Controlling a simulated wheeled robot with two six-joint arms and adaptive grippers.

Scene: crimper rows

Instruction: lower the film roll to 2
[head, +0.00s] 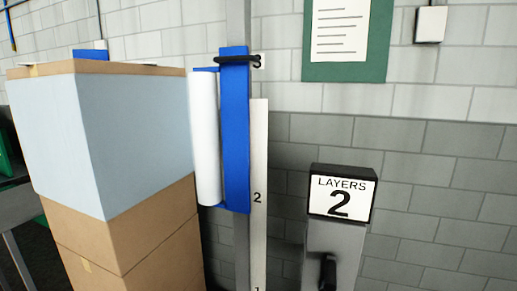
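The white film roll (207,137) stands upright on the left side of a blue carriage (235,135) on a grey mast (240,235). A pale scale strip (259,155) beside the mast bears the marks 3, 2 and, at the bottom edge, 1. A black bar (236,59) crosses the top of the carriage, level with the 3. The carriage's lower end is a little below the 2. Neither of my grippers is in view.
Left of the roll is a stack of brown boxes (135,235), its upper part covered in pale blue film (130,130). A grey post (335,238) at right carries a sign (342,197) reading "LAYERS 2" and a black handle (327,272). A green-framed notice (340,30) hangs behind.

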